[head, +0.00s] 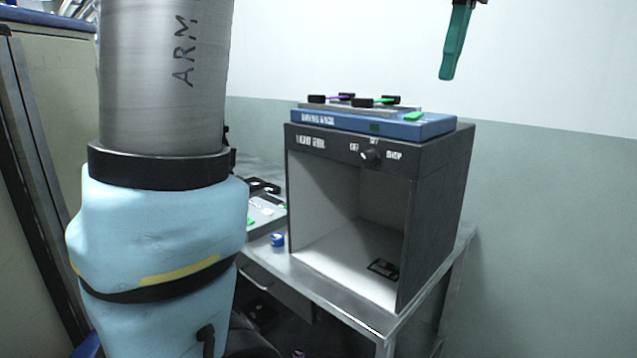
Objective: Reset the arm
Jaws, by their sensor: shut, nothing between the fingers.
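A thick silver cylinder marked "ARM" (165,75) with a black collar and a light blue padded sleeve (165,235) fills the left of the head view. It looks like part of my own arm, close to the camera, and it hides what stands behind it. My gripper and its fingers are not seen in this view.
A dark, open-fronted light box (437,200) stands on a metal table (340,307), with a small dark item (383,267) inside. A blue drying rack (375,121) sits on top. A blue cap-like item (278,240) is left of the box. A teal object (456,45) hangs upper right.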

